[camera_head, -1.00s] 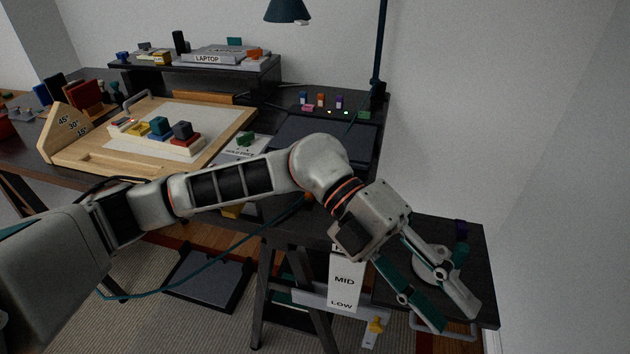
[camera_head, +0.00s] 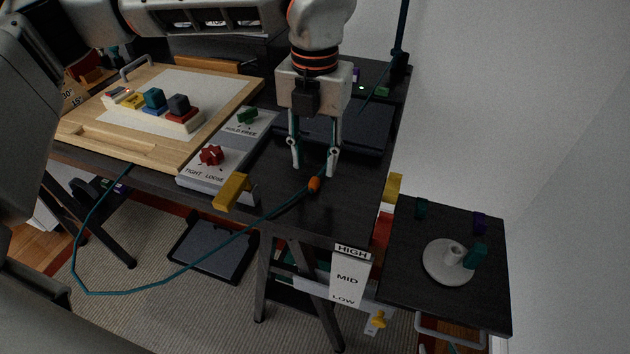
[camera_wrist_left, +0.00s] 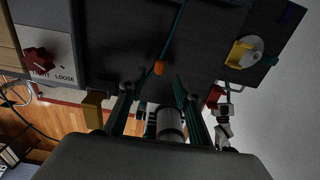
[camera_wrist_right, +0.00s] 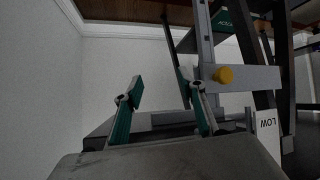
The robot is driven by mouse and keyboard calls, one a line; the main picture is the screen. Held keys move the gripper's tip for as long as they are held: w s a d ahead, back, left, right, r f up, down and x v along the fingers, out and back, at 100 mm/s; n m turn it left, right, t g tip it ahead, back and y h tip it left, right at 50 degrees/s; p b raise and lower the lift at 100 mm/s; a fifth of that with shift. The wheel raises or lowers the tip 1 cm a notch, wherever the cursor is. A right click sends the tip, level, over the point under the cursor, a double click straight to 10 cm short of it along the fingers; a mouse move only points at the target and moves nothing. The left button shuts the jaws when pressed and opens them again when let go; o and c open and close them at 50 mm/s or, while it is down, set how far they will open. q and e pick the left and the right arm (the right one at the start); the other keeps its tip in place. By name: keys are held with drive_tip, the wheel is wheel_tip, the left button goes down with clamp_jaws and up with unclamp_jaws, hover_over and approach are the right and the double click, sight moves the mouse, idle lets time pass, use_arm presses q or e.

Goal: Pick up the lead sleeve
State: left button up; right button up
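The lead sleeve, seen as a small orange piece (camera_head: 314,184), sits on a teal cord near the dark desk's front edge. It also shows in the left wrist view (camera_wrist_left: 159,67), beyond and between the fingertips. My left gripper (camera_head: 315,168) points down over the desk, open, with its fingers on either side of the sleeve's line and nothing held. I cannot tell the exact height gap. My right gripper (camera_wrist_right: 159,92) is open and empty in the right wrist view, low down; I do not make it out in the head view.
The teal cord (camera_head: 245,233) loops below the desk. A side table (camera_head: 400,275) holds a white disc (camera_head: 440,270).

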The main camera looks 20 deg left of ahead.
sight(314, 180)
use_arm(q)
wheel_tip(314, 180, down, 5)
drive_tip(key=shift+w+a+f, duration=0.1)
drive_tip(key=shift+f, duration=0.05)
drive_tip(key=c, duration=0.9)
